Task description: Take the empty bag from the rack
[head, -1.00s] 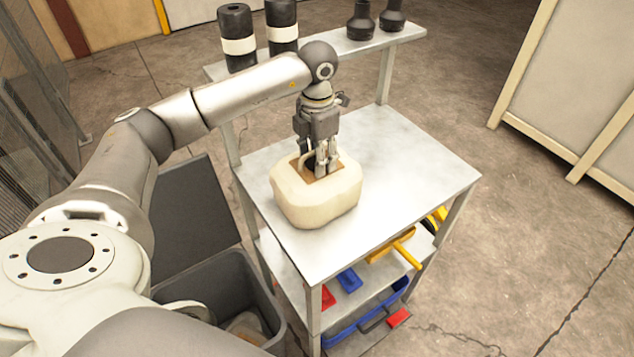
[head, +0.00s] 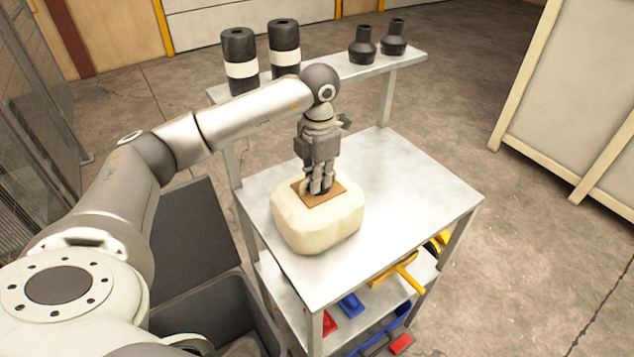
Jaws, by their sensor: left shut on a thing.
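A cream, rounded bag (head: 316,226) stands on the metal top of the rack (head: 405,205), near its left edge. A flat brown square (head: 333,191) shows in the middle of the bag's top. My left gripper (head: 317,190) points straight down at this brown square, with its fingers close together. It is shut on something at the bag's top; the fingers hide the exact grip. The bag looks to be resting on the rack top. My right gripper is out of view.
Two black cylinders with white bands (head: 240,62) and two dark bottle-like objects (head: 362,46) stand on the raised back shelf (head: 343,77). Yellow, red and blue tools (head: 399,272) lie on the lower shelf. A grey bin (head: 210,306) is left of the rack. The rack top's right side is clear.

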